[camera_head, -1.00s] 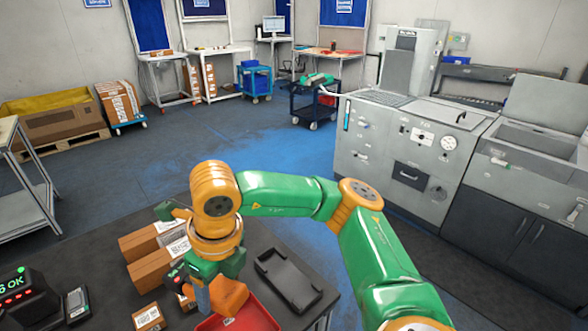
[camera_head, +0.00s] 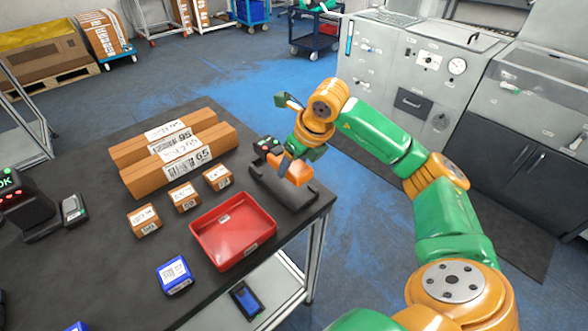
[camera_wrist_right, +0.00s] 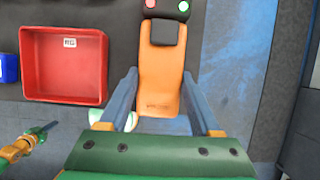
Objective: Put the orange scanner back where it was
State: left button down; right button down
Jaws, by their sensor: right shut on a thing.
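The scanner has an orange handle (camera_head: 294,171) and a black head (camera_head: 267,146) with small coloured lights. My right gripper (camera_head: 291,158) is shut on its handle. In the right wrist view the handle (camera_wrist_right: 160,82) stands between the blue fingers. The black cradle (camera_head: 300,197) lies near the table's right corner, under the scanner. I cannot tell whether the scanner touches the cradle. My left gripper is not in the head view; a small green and orange arm end (camera_wrist_right: 30,140) at the wrist view's lower left may be it, its jaws unclear.
A red tray (camera_head: 233,229) stands left of the cradle. Long cartons (camera_head: 160,145), several small boxes (camera_head: 184,197) and a blue box (camera_head: 174,275) lie on the black table. A black device (camera_head: 25,205) stands at the left. The table's right edge runs close to the cradle.

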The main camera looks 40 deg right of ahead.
jog(key=f, duration=0.1)
jog(key=f+p, duration=0.1)
jog(key=f, duration=0.1)
jog(key=shift+w+d+f, duration=0.1)
jog(key=shift+w+f, duration=0.15)
jog(key=shift+f, duration=0.2)
jog(key=shift+f+b, duration=0.5)
jog(key=shift+f, duration=0.1)
jog(key=shift+c, duration=0.5)
grip_release()
jog(key=shift+r, duration=0.1)
